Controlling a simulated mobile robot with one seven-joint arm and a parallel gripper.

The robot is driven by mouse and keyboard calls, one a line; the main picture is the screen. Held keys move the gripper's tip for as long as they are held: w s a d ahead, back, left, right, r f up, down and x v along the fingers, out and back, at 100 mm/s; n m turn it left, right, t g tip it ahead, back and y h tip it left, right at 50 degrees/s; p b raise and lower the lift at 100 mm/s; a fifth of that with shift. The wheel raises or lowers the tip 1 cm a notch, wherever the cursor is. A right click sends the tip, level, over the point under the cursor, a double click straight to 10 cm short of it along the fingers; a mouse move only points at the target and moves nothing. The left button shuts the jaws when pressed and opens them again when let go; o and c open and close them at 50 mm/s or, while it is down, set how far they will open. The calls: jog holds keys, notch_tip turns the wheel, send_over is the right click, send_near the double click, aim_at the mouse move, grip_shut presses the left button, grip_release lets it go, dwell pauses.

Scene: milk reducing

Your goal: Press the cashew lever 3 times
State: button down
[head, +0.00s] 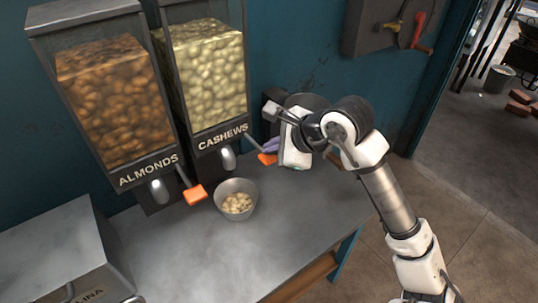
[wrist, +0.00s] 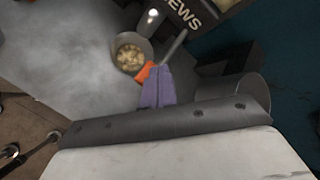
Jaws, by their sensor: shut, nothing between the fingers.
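The cashew lever (head: 267,158) is an orange handle on a dark rod at the right side of the cashew dispenser (head: 208,80). It also shows in the wrist view (wrist: 145,72), just past my fingertips. My gripper (head: 270,146) has purple fingers. They are shut and empty, right at the orange handle; I cannot tell whether they touch it. In the wrist view the shut fingers (wrist: 160,88) partly cover the handle. A metal bowl (head: 238,186) with some cashews in it stands below the cashew spout (head: 228,158).
The almond dispenser (head: 110,95) stands to the left, with its own orange lever (head: 195,194) near the bowl. A grey metal box (head: 62,255) is at the front left. The grey counter (head: 205,250) is clear in front of the bowl. A teal wall is behind.

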jog(key=shift+f+b, duration=1.15)
jog(key=shift+b, duration=0.6)
dwell(1.2)
jog(key=shift+r, duration=1.7)
jog(key=shift+r, duration=0.1)
jog(key=shift+r+p, duration=1.05)
jog(key=shift+r, duration=1.4)
